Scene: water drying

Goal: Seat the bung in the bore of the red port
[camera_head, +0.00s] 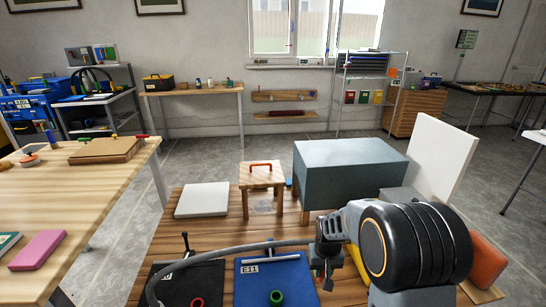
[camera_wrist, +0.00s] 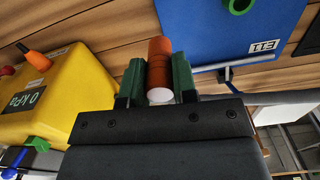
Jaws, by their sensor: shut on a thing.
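The bung (camera_wrist: 159,60), an orange-brown ribbed cylinder with a white end, is held between the green-padded fingers of my gripper (camera_wrist: 158,82) in the wrist view. In the head view my gripper (camera_head: 324,276) hangs right of the blue panel, and the bung is too small to make out clearly. The red port (camera_head: 197,302) is a red ring on a black panel (camera_head: 165,274) at the bottom edge, cut off by the frame. My gripper is to the right of it and apart from it. The bore is not clearly visible.
A blue panel (camera_head: 262,270) with a green ring (camera_head: 276,297) lies between the red port and my gripper. A yellow box (camera_wrist: 50,90) marked 0 kPa is beside the gripper. A grey cable crosses above the panels. A white slab (camera_head: 202,200), stool (camera_head: 262,178) and grey-blue box (camera_head: 345,172) stand behind.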

